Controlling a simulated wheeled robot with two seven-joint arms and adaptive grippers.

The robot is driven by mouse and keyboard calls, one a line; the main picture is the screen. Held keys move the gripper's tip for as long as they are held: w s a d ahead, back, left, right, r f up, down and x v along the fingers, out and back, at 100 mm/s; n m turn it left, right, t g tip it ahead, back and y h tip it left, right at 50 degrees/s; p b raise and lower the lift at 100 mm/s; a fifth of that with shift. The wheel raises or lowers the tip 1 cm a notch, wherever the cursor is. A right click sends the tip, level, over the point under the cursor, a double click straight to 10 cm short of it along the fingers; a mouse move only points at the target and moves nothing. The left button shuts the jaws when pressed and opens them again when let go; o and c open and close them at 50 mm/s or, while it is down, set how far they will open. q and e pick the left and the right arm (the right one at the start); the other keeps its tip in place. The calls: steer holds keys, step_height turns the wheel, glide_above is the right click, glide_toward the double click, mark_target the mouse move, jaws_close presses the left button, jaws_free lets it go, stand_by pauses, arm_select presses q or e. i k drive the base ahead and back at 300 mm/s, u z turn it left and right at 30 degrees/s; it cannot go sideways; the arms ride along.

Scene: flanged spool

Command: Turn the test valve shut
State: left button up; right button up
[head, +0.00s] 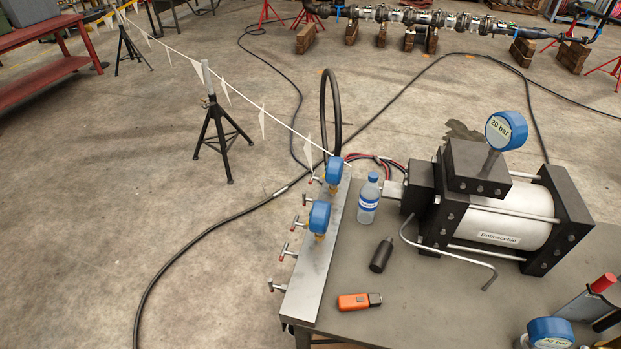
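A metal manifold block (322,255) runs along the left edge of the table. Several small valves with T-shaped handles stick out from its left side, among them a front one (277,286), a middle one (287,252) and a farther one (298,223). I cannot tell which of them is the test valve, or whether any is open or shut. Two blue-cased gauges, a nearer one (319,216) and a farther one (334,170), stand on the block. Neither of my grippers is in view.
A pump (500,215) with a blue "20 bar" gauge (506,130) fills the table's right side. Floor left of the manifold is open, crossed by a hose (190,247).

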mark_target(312, 177)
steer(key=u, duration=2.85)
steer(key=i, duration=1.55)
steer(key=z, duration=2.8)
steer(key=i, duration=4.3)
steer(key=z, duration=0.45)
